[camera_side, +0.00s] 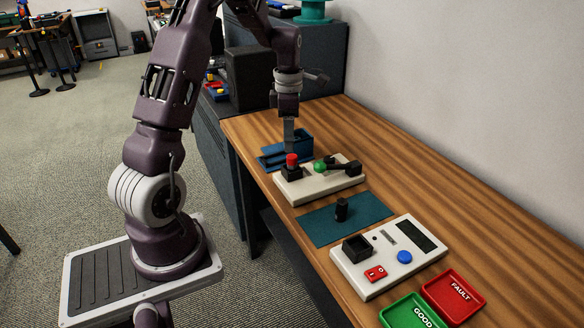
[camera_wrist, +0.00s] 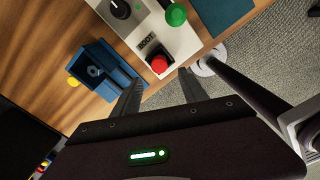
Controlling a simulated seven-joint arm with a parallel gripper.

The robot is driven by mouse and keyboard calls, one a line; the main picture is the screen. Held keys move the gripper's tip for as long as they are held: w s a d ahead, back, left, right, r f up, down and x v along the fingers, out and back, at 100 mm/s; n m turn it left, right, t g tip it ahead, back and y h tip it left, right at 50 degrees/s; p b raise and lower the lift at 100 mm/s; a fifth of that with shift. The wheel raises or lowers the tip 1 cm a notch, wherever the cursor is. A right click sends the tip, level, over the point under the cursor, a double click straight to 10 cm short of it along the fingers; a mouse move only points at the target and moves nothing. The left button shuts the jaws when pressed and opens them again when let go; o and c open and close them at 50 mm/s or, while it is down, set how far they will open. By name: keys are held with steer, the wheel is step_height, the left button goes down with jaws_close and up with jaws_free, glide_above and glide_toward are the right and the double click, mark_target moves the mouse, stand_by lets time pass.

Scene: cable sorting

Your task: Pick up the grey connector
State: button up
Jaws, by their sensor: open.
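A blue bin (camera_side: 303,140) stands on the wooden table near its far end; it also shows in the wrist view (camera_wrist: 124,76). A small grey looped thing (camera_wrist: 95,71) lies inside it; I cannot tell for sure that it is the grey connector. My gripper (camera_side: 289,143) points down close by the bin in the side view. In the wrist view my gripper (camera_wrist: 160,88) has its two fingers apart with nothing between them, and the bin is left of them.
A pale control box with a red button (camera_side: 292,160) and green knob (camera_side: 320,167) sits close beside my gripper. Nearer are a white tester (camera_side: 390,255), a red FAULT tray (camera_side: 455,297) and a green GOOD tray (camera_side: 410,315). The table along the wall is clear.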

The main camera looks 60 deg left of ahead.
mark_target(292, 157)
steer(key=f, duration=0.7)
steer(key=shift+w+d, duration=0.15)
steer(key=shift+w, duration=0.1)
steer(key=shift+r, duration=0.1)
jaws_close()
